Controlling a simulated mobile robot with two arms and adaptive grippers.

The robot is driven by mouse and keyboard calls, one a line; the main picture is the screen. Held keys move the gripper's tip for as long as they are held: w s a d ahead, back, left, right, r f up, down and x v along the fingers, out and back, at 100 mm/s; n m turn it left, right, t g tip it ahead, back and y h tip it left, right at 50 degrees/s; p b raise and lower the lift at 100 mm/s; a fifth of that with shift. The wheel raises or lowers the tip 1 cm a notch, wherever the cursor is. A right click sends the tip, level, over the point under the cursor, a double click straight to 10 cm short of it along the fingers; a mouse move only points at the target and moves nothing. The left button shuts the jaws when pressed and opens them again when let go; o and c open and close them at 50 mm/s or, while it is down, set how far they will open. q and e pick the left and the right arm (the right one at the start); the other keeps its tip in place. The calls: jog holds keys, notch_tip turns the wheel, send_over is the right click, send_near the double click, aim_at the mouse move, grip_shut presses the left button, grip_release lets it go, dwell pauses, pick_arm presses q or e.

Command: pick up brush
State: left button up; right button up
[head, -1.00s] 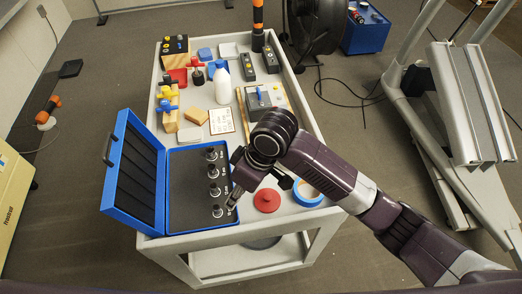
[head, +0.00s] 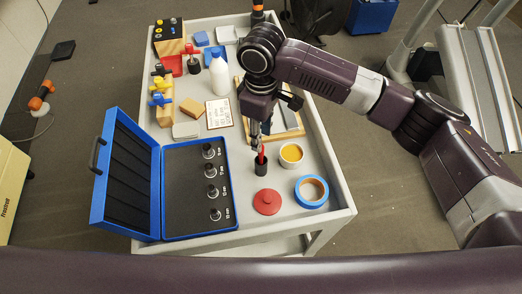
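My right gripper (head: 261,143) points down over the front right part of the grey cart. Its fingertips are at the top of a thin red-handled item with a black lower end (head: 261,168), which stands upright and looks like the brush. The gripper partly hides its top. I cannot tell whether the fingers are closed on it. My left gripper is not in view.
The grey cart (head: 335,190) holds an open blue case (head: 163,210), a white bottle (head: 220,78), a yellow-topped tin (head: 291,154), a blue tape roll (head: 311,191) and a red lid (head: 267,202). A wooden-framed tray (head: 296,120) lies behind the gripper.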

aim_at(261, 159)
jog(key=shift+f, duration=0.8)
jog(key=f, duration=0.1)
jog(key=f+p, duration=0.1)
jog(key=f, duration=0.1)
jog(key=f+p, duration=0.1)
jog(key=f, duration=0.1)
jog(key=shift+s+f, duration=0.1)
jog(key=shift+s, duration=0.15)
jog(key=shift+f, duration=0.25)
jog(key=shift+c, duration=0.6)
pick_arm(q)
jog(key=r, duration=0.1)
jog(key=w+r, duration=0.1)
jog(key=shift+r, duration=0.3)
pick_arm(e)
grip_shut()
